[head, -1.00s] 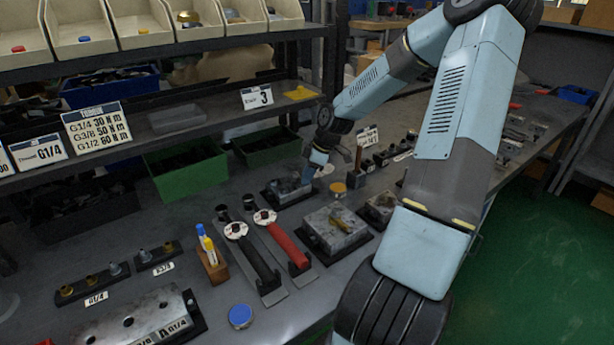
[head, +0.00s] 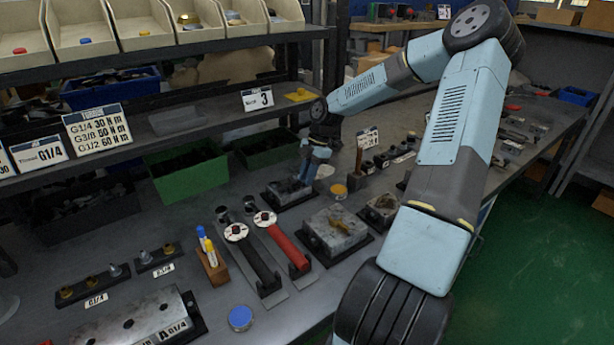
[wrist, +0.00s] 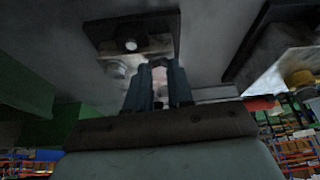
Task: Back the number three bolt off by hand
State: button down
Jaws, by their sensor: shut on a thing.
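A small grey metal valve block (head: 279,194) stands on a dark base plate at the back of the bench. It also shows in the wrist view (wrist: 148,46), with a round bolt head (wrist: 130,44) and another fitting (wrist: 115,70) on its face. My gripper (head: 306,180) points down at the right part of this block. In the wrist view its two dark fingers (wrist: 160,80) reach the block's near edge, close together around a small pale piece, seemingly a bolt. The fingers hide most of it, and I cannot read any number on it.
A larger block (head: 334,228) lies close in front, with another block (head: 380,209) to its right. Two gauge-headed wrenches, one black (head: 262,260) and one red (head: 288,246), lie to the left. Green bins (head: 188,172) stand behind. A card with a 3 (head: 258,98) hangs above.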

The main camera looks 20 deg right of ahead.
jog(key=c, duration=0.9)
grip_release()
jog(key=v, duration=1.4)
jog(key=s+a+r+m+t+h, duration=0.1)
jog(key=s+a+r+m+h, duration=0.25)
jog(key=s+a+m, duration=0.2)
jog(key=s+a+r+m+h, duration=0.2)
jog(key=s+a+r+m, duration=0.3)
jog(key=s+a, duration=0.2)
jog(key=s+a+r+m+t, duration=0.1)
jog(key=s+r+m+t, duration=0.1)
jog(key=s, duration=0.4)
jog(key=s+a+r+m+t+y, duration=0.1)
jog(key=s+r+m+t, duration=0.1)
jog(key=s+m, duration=0.3)
jog(key=s+a+r+m+t, duration=0.1)
jog(key=s+r+m, duration=0.2)
jog(key=s, duration=0.5)
jog(key=shift+s+a+r+m+t, duration=0.1)
jog(key=shift+s+r+m+t, duration=0.3)
jog(key=shift+r, duration=0.15)
